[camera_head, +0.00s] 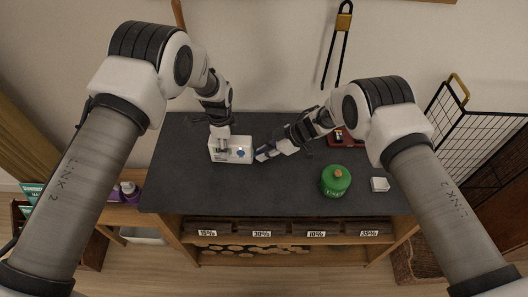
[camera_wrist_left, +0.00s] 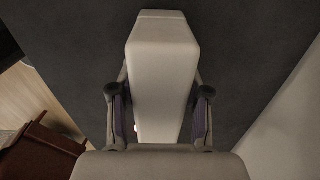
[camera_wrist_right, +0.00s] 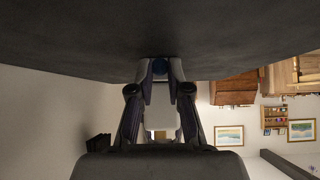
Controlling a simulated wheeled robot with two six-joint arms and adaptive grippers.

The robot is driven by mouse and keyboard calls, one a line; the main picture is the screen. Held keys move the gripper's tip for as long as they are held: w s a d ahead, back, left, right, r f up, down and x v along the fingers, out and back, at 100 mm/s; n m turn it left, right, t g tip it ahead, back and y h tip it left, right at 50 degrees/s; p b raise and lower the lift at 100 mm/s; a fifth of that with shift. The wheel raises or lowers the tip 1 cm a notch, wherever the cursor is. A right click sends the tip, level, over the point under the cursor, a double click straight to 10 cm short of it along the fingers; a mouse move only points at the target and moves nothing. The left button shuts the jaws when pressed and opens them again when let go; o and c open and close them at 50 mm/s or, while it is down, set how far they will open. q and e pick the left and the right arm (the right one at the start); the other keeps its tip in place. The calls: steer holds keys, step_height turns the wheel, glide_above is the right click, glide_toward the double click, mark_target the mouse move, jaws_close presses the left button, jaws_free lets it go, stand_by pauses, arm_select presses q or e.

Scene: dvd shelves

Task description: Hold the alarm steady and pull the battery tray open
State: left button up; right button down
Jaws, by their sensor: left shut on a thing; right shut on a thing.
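The white box-shaped alarm (camera_head: 241,144) lies on the dark tabletop, left of centre, with a blue round spot on it. My left gripper (camera_head: 220,146) comes down on its left part and is shut on its body; the left wrist view shows the white body (camera_wrist_left: 162,60) between both fingers. My right gripper (camera_head: 261,154) is low at the alarm's right end and shut on a small white part there, seemingly the battery tray. The right wrist view shows a white piece (camera_wrist_right: 161,112) between the fingers and a blue round spot beyond. Its fingers hide how far the tray is out.
On the dark tabletop (camera_head: 290,190), a green round canister (camera_head: 335,180) and a small white box (camera_head: 380,184) stand to the right. A red object (camera_head: 341,138) is behind my right arm. A black wire rack (camera_head: 478,150) stands beyond the right edge. The front middle is clear.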

mark_target(282, 160)
steer(key=d, duration=0.5)
steer(key=shift+d, duration=0.3)
steer(key=c, duration=1.1)
jaws_free()
arm_select(q)
steer(key=shift+s+f, duration=0.1)
arm_select(e)
steer(key=v, duration=1.2)
